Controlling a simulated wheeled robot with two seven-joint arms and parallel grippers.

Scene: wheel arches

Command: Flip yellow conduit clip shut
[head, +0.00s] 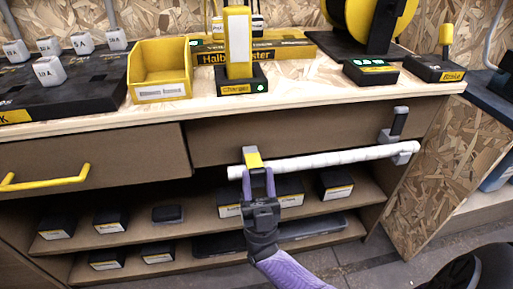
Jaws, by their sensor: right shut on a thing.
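The yellow conduit clip (253,160) is on the front of the workbench, at the left end of a white conduit (325,158). Its yellow flap with a grey top shows just above the conduit; I cannot tell whether it is latched. My right gripper (257,173) comes up from below with its two purple fingers shut on the clip, one on each side. The fingers hide the clip's lower part. A grey clip (404,150) sits around the conduit's right end, with its grey flap (398,122) standing up. My left gripper is not in view.
A drawer with a yellow handle (45,178) is at left. Shelves below hold several black boxes (336,185). On the bench top are a yellow bin (160,70) and a black and yellow charger (239,75). Floor shows at lower right.

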